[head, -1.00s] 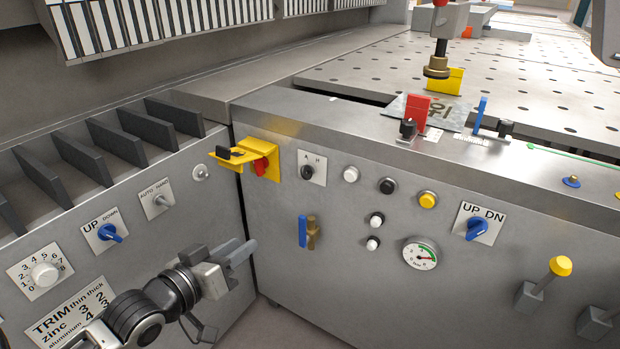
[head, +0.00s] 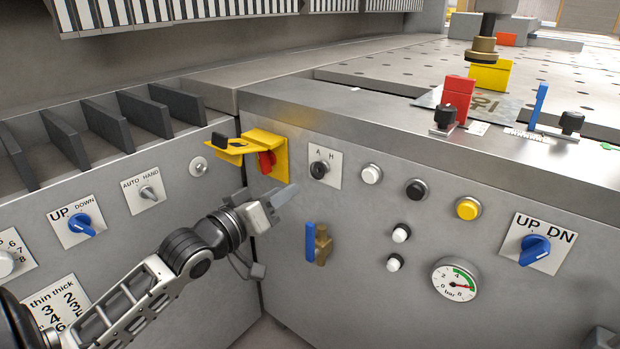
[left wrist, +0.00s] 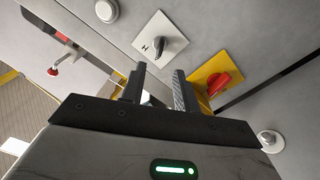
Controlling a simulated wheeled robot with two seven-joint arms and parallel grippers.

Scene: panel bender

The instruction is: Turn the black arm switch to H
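The black arm switch (head: 319,170) is a small round knob on a white plate marked A and H, on the front panel. I cannot tell clearly which letter it points to. It also shows in the left wrist view (left wrist: 168,48), beyond the fingertips, with the H beside it. My left gripper (head: 283,198) is in front of the panel, below and left of the switch, apart from it. In the left wrist view its two fingers (left wrist: 159,84) stand apart with nothing between them. My right gripper is not in view.
A yellow bracket (head: 262,142) with a red knob (head: 266,161) sits just left of the switch. A white button (head: 371,174) is to its right. A blue-handled brass valve (head: 322,244) is below. The panel's metal top edge (head: 400,135) runs above.

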